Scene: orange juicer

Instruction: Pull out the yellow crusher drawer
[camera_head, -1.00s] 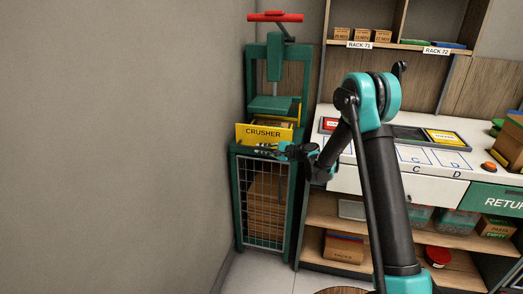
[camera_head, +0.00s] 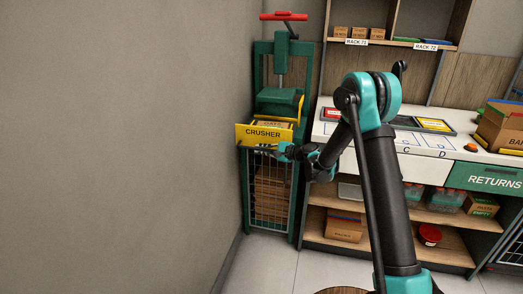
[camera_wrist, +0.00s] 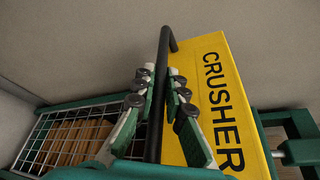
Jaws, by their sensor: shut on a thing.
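The yellow crusher drawer (camera_head: 264,134), marked CRUSHER, sticks out from the front of the green crusher frame (camera_head: 285,190). Its open top and yellow side wall show in the head view, with a brown box (camera_head: 272,125) inside. In the wrist view the drawer's yellow front (camera_wrist: 222,100) stands right of my gripper (camera_wrist: 160,80). My gripper is shut on the black bar handle (camera_wrist: 167,45), one finger on each side of it. In the head view my gripper (camera_head: 268,149) is at the drawer's lower front edge, and the handle there is hard to make out.
A mesh cage (camera_head: 270,200) with brown boxes is below the drawer. The green press plate (camera_head: 279,100) and red top handle (camera_head: 284,16) are above. A grey wall (camera_head: 120,150) is close on the left. The white counter (camera_head: 340,135) and shelves stand right. Floor is clear in front.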

